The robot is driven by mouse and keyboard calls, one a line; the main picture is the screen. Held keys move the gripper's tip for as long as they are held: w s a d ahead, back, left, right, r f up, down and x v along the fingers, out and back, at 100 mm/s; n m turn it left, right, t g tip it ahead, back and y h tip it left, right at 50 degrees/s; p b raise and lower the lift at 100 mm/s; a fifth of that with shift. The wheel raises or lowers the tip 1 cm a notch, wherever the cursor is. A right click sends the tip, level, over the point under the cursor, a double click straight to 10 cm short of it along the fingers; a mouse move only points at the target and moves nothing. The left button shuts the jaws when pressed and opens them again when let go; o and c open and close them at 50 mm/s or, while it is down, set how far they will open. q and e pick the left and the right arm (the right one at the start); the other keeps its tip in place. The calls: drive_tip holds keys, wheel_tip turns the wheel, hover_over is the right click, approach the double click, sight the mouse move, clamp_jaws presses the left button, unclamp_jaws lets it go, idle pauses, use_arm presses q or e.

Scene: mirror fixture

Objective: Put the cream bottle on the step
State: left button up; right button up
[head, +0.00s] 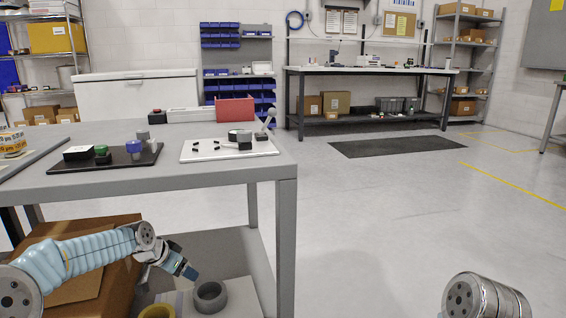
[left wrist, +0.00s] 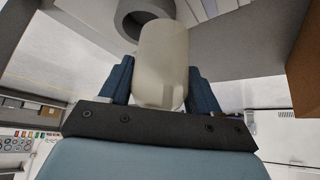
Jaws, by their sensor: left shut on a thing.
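The cream bottle (left wrist: 163,62), a plain pale cylinder, sits between the two dark blue fingers of my left gripper (left wrist: 160,85) in the left wrist view. The gripper is shut on it. In the head view my left gripper (head: 183,269) is low, under the grey table's top and in front of its lower shelf. A grey ring (head: 210,297) lies on the lower shelf just right of the gripper; a grey ring (left wrist: 128,22) shows behind the bottle in the wrist view. I cannot identify the step. My right gripper is out of view.
The grey table (head: 225,178) overhangs the left gripper, with its front leg (head: 286,250) to the right. A brown cardboard box (head: 90,235) is behind my left arm. A yellow ring (head: 158,312) lies near the grey ring. Open floor (head: 390,230) spreads to the right.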

use_arm(q)
drive_tip(key=s+d+r+n+y+p, duration=0.1)
drive_tip(key=s+d+n+p, duration=0.2)
drive_tip(key=s+d+p, duration=0.8)
drive_tip(key=s+a+f+n+y+p, duration=0.1)
drive_tip(key=s+a+f+n+y, duration=0.1)
drive_tip(key=s, duration=0.7)
drive_tip(key=shift+s+a+n+t+p, duration=0.35)
drive_tip(key=shift+s+a+n+t, duration=0.05)
drive_tip(key=shift+a, duration=0.2)
idle(0.5)
